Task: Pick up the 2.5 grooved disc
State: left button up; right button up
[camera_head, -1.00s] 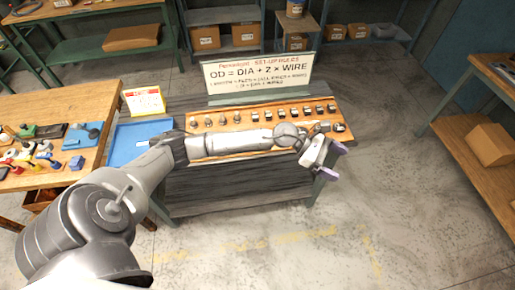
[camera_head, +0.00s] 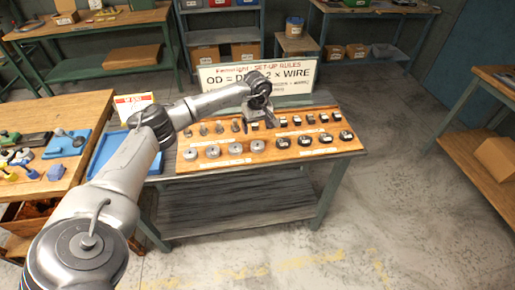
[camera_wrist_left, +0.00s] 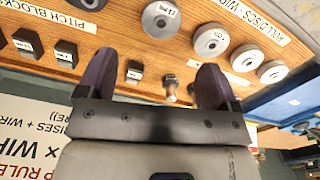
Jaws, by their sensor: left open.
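A row of four-looking light grey roll discs lies along the front of the wooden board, including one at the row's right end (camera_head: 258,145). In the left wrist view the row runs across the top, with that disc at the left (camera_wrist_left: 160,18), then others (camera_wrist_left: 211,40) (camera_wrist_left: 246,57). Small labels lie beside them, too small to read surely, so I cannot tell which is the 2.5 disc. My left gripper (camera_head: 262,122) is open and empty above the board's back row. Its purple fingers (camera_wrist_left: 153,85) are apart from the discs. My right gripper is out of view.
Dark pitch blocks (camera_head: 305,140) continue the front row to the right. Small pegs and blocks (camera_head: 325,117) stand in the back row. A rules sign (camera_head: 220,77) stands behind the board. A blue tray (camera_head: 110,152) lies left.

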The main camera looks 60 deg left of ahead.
aim_at(257, 144)
pick_arm(q)
jog(key=shift+s+d+f+b, duration=0.1)
jog(key=shift+f+b, duration=0.1)
jog(key=shift+f, duration=1.3)
jog(key=shift+w+d+f+b, duration=0.1)
jog(key=shift+f+b, duration=0.1)
jog(key=shift+f, duration=1.3)
jog(key=shift+s+d+f+b, duration=0.1)
jog(key=shift+f+b, duration=0.1)
jog(key=shift+f, duration=1.3)
jog(key=shift+r, duration=0.1)
jog(key=c, duration=1.2)
